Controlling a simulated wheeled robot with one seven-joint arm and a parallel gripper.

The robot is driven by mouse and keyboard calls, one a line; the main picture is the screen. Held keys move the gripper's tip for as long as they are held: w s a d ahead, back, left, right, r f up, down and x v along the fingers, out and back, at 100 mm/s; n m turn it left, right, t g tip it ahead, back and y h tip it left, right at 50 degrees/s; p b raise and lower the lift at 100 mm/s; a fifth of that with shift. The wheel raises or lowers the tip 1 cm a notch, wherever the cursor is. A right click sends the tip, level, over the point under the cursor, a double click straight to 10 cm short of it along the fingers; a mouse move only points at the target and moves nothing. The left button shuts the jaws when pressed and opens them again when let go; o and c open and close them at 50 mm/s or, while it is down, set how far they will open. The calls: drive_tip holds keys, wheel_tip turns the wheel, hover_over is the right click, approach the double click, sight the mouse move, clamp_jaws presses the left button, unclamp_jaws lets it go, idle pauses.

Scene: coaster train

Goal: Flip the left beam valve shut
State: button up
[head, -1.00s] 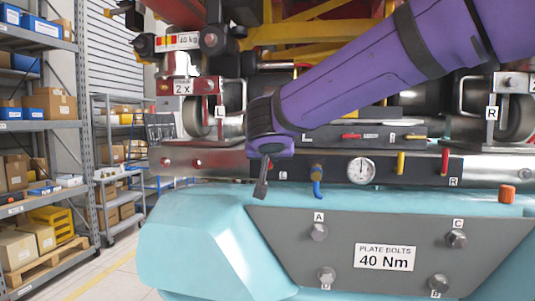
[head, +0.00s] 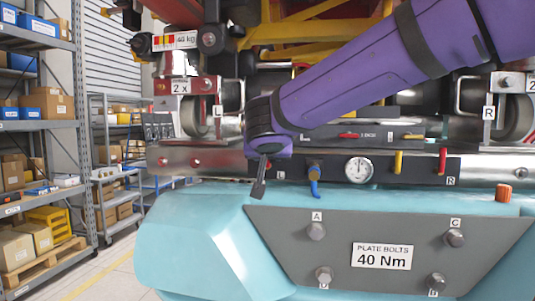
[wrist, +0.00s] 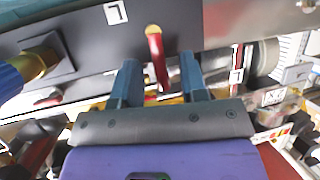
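The left beam valve shows in the wrist view as a red lever (wrist: 157,58) on a brass pivot, beside an upside-down "L" label on the dark beam panel (wrist: 90,45). My gripper (wrist: 160,72) is open, with one finger on each side of the lever. I cannot tell whether either finger touches it. In the head view my gripper (head: 258,186) points down in front of the panel's left part and hides this valve. The right valve's red lever (head: 443,160) stands upright near the "R" label.
A yellow lever (head: 398,162), a round gauge (head: 358,170) and a blue hose on a brass fitting (head: 314,180) sit along the same panel. A grey bolt plate (head: 300,262) is below on a turquoise body (head: 185,240). Storage shelves (head: 40,130) stand at far left.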

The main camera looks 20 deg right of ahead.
drive_tip(key=v, duration=1)
drive_tip(key=shift+s, duration=0.2)
drive_tip(key=shift+a+r, duration=0.1)
drive_tip(key=shift+r, duration=0.05)
drive_tip(key=s+d+f+g, duration=0.1)
drive_tip(key=s+d+f, duration=0.1)
drive_tip(key=f, duration=0.1)
drive_tip(key=s+d+f+n+g, duration=0.1)
drive_tip(key=s+d+f+g, duration=0.1)
drive_tip(key=s+f, duration=0.1)
drive_tip(key=s+d+f+g+y, duration=0.1)
drive_tip(key=s+d+f, duration=0.1)
drive_tip(key=s+d, duration=0.1)
drive_tip(key=shift+s+f+n+g, duration=0.25)
drive_tip(key=shift+f+n+g, duration=0.05)
drive_tip(key=shift+f+g, duration=0.1)
drive_tip(key=s+f+n+g+y, duration=0.2)
drive_tip(key=s+f+n+y, duration=0.1)
drive_tip(key=s+f, duration=0.4)
drive_tip(key=shift+s+f+y, duration=0.35)
drive_tip(key=shift+s+y, duration=0.4)
drive_tip(key=shift+y, duration=0.05)
drive_tip(key=shift+a, duration=0.1)
